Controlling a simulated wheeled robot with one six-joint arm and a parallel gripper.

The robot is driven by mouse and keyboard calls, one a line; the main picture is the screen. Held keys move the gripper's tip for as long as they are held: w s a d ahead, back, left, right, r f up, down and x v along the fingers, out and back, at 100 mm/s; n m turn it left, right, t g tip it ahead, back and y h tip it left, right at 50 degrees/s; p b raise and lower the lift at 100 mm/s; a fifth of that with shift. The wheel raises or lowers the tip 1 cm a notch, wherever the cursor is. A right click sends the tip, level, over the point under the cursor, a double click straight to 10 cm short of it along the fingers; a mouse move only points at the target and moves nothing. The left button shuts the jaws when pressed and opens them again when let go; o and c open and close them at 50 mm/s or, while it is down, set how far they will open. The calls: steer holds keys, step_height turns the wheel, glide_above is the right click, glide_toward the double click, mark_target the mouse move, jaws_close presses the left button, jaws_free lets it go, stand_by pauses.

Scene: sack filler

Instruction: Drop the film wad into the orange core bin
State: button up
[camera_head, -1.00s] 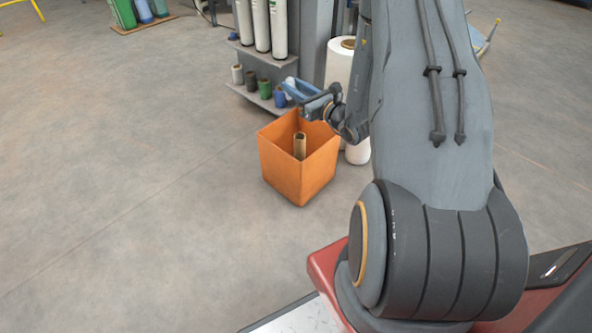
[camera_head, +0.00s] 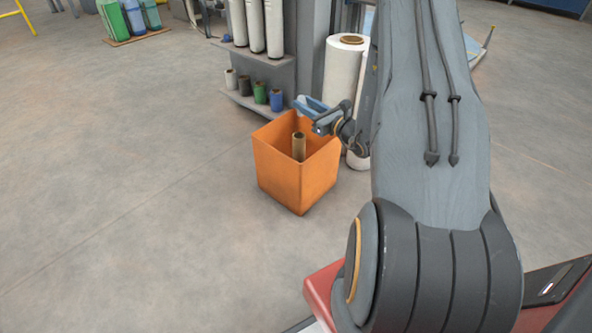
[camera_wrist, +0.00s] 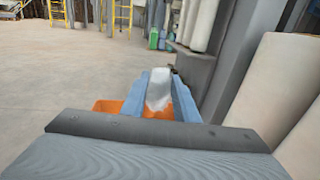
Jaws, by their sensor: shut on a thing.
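The orange core bin (camera_head: 296,178) stands on the floor in the middle of the head view, open at the top, with a brown cardboard core (camera_head: 299,147) upright inside. My gripper (camera_head: 304,104) is above the bin's far right part, with blue fingers. In the wrist view my gripper (camera_wrist: 160,98) is shut on the whitish film wad (camera_wrist: 158,88), which sits between the two fingers. Part of the orange bin (camera_wrist: 106,106) shows below and behind the fingers there. In the head view the wad is small and hard to tell from the fingers.
A grey shelf rack (camera_head: 262,66) with white rolls and small coloured spools stands just behind the bin. A large white film roll (camera_head: 344,70) stands right of it, close to my arm. The floor left of the bin is clear.

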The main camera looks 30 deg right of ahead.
step_height(320, 180, down, 4)
steer(key=shift+r+b, duration=0.1)
steer(key=shift+b, duration=1.15)
steer(key=o, duration=1.1)
steer(key=shift+s, duration=0.1)
steer(key=s+d+p, duration=0.1)
steer(key=s+p, duration=0.2)
steer(key=s, duration=0.4)
steer(key=shift+s+d, duration=0.25)
